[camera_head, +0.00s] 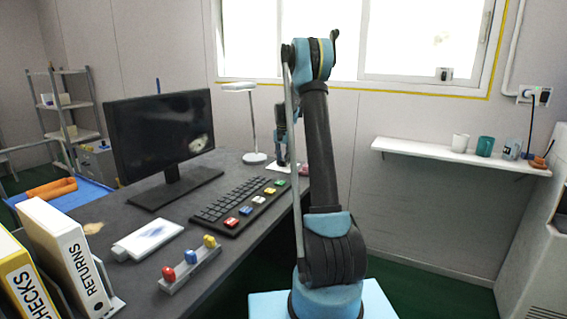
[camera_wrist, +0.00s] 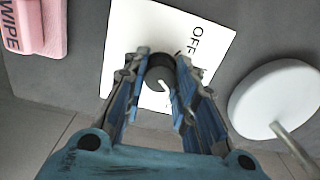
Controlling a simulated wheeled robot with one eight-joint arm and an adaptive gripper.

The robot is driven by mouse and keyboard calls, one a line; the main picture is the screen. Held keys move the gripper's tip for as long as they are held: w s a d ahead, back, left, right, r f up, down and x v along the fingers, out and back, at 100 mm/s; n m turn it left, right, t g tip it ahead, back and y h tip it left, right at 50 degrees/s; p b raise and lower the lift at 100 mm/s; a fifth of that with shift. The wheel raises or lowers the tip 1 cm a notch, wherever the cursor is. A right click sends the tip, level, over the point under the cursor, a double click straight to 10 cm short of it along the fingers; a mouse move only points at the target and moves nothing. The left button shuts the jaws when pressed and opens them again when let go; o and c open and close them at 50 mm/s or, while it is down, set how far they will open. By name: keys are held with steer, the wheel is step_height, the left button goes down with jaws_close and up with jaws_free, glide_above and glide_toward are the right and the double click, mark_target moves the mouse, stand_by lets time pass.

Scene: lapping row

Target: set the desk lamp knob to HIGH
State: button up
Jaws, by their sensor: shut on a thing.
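The desk lamp (camera_head: 238,88) stands at the far end of the dark desk; its round white base (camera_wrist: 258,105) shows at the right of the wrist view. The dark knob (camera_wrist: 161,72) with a light pointer mark sits on a white label plate (camera_wrist: 140,30). OFF is printed on the plate to the right of the knob; other lettering is mostly hidden. My gripper (camera_wrist: 160,80) is shut on the knob, one finger on each side. In the head view, my arm hides part of the gripper, and the knob cannot be made out.
A pink WIPE block (camera_wrist: 40,25) lies left of the plate. The monitor (camera_head: 160,135), keyboard (camera_head: 240,203) and a bar with coloured knobs (camera_head: 190,270) occupy the nearer desk. A wall shelf (camera_head: 450,155) holds cups at the right.

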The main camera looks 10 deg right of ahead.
steer(key=shift+s+m, duration=0.1)
steer(key=shift+m, duration=2.1)
steer(key=o, duration=1.1)
step_height(320, 180, up, 12)
steer(key=shift+f, duration=0.1)
